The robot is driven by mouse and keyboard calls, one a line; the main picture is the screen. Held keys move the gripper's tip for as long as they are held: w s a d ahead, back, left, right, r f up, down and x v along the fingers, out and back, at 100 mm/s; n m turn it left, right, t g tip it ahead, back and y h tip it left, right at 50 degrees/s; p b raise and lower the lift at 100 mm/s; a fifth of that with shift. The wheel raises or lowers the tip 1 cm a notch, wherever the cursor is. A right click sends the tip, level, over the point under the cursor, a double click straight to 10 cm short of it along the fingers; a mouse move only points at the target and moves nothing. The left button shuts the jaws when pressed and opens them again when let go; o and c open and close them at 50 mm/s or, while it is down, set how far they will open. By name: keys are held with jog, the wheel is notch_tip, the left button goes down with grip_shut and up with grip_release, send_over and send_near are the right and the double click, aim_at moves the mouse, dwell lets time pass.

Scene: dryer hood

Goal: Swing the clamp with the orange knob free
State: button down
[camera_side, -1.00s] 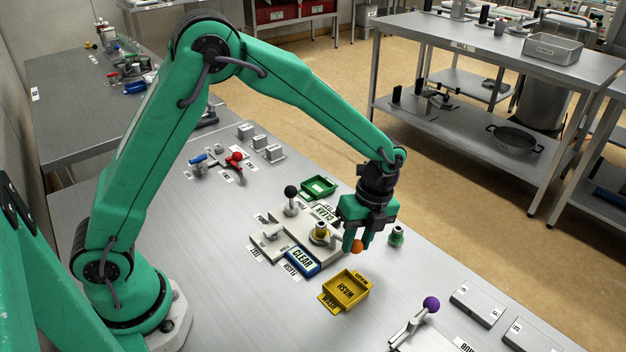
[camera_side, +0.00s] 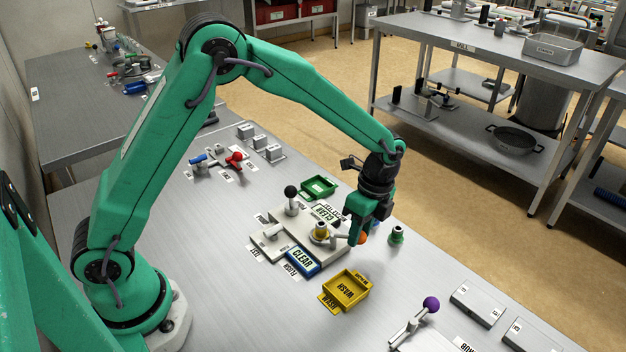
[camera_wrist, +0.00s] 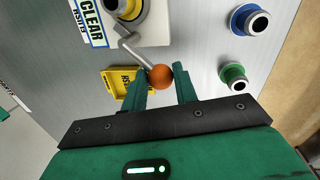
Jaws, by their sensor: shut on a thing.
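My gripper (camera_wrist: 161,80) is shut on the orange knob, with one finger on each side in the wrist view. In the side view my gripper (camera_side: 359,236) is low at the right edge of the plate, and only part of the knob (camera_side: 363,239) shows beside the fingers.
A yellow WASH tray (camera_side: 346,288) lies in front of the plate. A green tray (camera_side: 319,187) lies behind it. A green fitting (camera_side: 397,235) stands close right of my gripper. A black-knobbed lever (camera_side: 291,192) stands upright on the plate. A purple-knobbed lever (camera_side: 431,304) is farther right.

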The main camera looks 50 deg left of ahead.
jog(key=shift+w+a+n, duration=0.1)
jog(key=shift+a+n, duration=0.05)
jog(key=shift+n, duration=0.15)
jog(key=c, duration=1.1)
grip_release()
jog(key=shift+r, duration=0.15)
notch_tip(320, 180, up, 7)
jog(key=w, duration=0.1)
jog(key=shift+w+d+r, duration=0.15)
jog(key=shift+d+r, duration=0.05)
jog(key=shift+o, duration=0.5)
